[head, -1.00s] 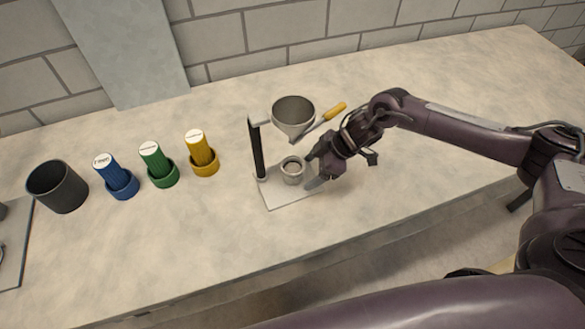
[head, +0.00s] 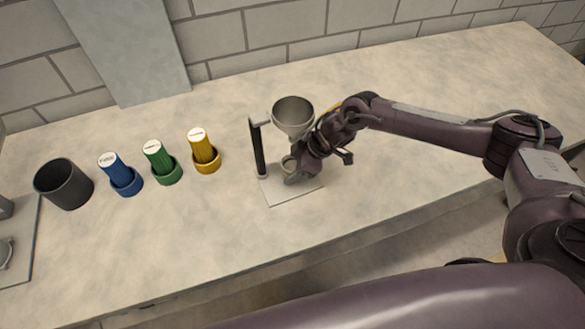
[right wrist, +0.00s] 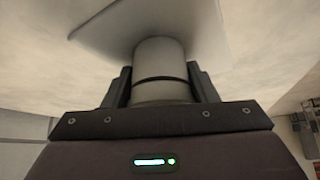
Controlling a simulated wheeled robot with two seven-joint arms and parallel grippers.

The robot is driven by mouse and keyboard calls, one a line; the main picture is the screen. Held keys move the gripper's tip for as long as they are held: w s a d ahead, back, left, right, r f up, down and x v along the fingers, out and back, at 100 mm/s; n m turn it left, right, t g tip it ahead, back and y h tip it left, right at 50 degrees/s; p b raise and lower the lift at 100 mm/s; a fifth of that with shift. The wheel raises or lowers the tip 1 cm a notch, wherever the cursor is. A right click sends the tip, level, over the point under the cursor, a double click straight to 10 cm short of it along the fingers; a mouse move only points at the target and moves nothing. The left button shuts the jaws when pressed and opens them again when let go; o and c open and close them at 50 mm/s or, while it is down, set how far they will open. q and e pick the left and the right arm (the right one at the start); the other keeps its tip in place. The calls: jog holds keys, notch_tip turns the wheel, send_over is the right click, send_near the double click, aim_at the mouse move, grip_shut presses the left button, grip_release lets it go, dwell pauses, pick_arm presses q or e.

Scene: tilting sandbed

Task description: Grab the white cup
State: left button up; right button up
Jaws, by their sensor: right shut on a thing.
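The white cup (head: 288,162) is under the funnel on the stand's pale base plate (head: 294,196), partly hidden by my right gripper (head: 293,177). In the right wrist view the cup (right wrist: 160,58) is a pale cylinder with a dark band, between the two dark fingers of the right gripper (right wrist: 161,88). The right gripper is shut on the cup. I cannot tell whether the cup still touches the plate. My left gripper is out of view.
A grey funnel (head: 293,113) on a dark upright post (head: 258,150) hangs just above the cup. Blue (head: 119,175), green (head: 160,163) and yellow (head: 203,152) containers and a dark pot (head: 64,184) stand to the left. The front-middle counter is clear.

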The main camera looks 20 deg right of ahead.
jog(key=shift+c, duration=0.8)
jog(key=shift+r, duration=0.1)
